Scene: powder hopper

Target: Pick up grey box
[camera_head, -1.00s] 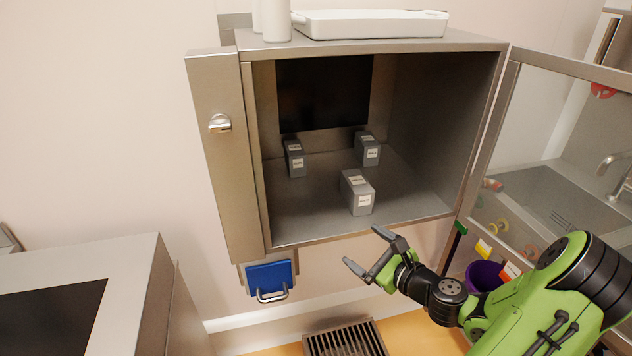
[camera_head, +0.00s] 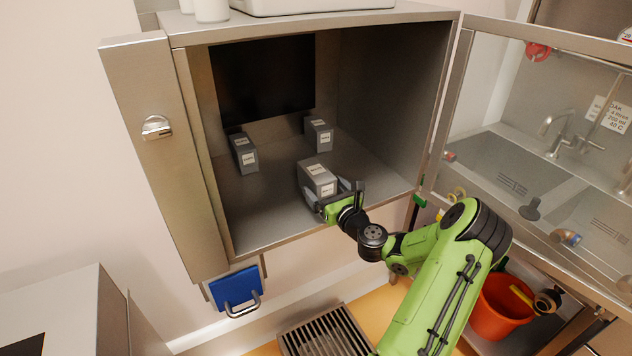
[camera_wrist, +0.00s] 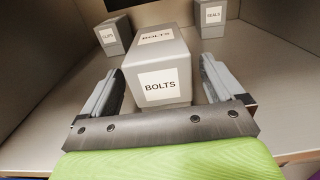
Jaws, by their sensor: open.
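Three grey boxes with white labels stand on the floor of the open steel cabinet (camera_head: 390,190). The nearest grey box (camera_head: 317,176) reads "BOLTS" in the wrist view (camera_wrist: 158,62). The other two stand farther back: the "CLIPS" box on the left (camera_head: 244,153), also in the wrist view (camera_wrist: 113,34), and the "SEALS" box on the right (camera_head: 319,134), also there (camera_wrist: 213,18). My gripper (camera_head: 334,193) is open at the front of the BOLTS box. In the wrist view its fingers (camera_wrist: 158,90) lie on either side of that box, with gaps visible.
The glass door (camera_head: 545,65) stands open to the right of the cabinet. The cabinet's side walls and front lip surround my gripper. A blue item with a handle (camera_head: 237,288) hangs below. An orange bucket (camera_head: 500,308) stands at lower right.

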